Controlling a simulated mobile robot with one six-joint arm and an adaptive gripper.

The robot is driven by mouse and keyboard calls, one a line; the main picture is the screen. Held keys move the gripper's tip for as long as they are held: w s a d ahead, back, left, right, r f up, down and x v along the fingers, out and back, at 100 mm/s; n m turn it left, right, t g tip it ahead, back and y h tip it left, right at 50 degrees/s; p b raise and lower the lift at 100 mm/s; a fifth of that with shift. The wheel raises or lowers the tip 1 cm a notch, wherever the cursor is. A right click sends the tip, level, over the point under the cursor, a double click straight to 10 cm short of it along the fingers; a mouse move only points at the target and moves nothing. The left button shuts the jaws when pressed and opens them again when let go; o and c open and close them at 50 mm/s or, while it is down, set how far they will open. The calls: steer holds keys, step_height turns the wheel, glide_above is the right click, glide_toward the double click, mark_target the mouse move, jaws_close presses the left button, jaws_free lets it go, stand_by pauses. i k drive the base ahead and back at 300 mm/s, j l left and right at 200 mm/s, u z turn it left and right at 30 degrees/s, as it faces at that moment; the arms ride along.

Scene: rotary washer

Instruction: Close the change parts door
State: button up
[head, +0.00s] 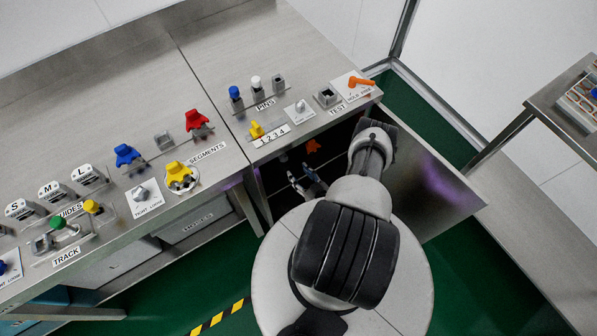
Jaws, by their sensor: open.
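The change parts door (432,185) appears to be the grey metal panel standing swung open at the right end of the bench, with a purple reflection on it. The dark cabinet opening (275,178) shows to its left, under the bench top. My gripper (301,175) is open, low in front of the opening, to the left of my arm. It is partly hidden by my arm and is apart from the door. My wrist link overlaps the door's left part in the picture, and I cannot tell whether they touch.
A second metal table (565,85) stands at the far right. Green floor (455,275) is clear below the door.

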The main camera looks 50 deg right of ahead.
mark_target(428, 195)
steer(key=k+j, duration=0.15)
steer(key=k, duration=0.35)
steer(key=k+j, duration=0.2)
steer(key=k, duration=0.25)
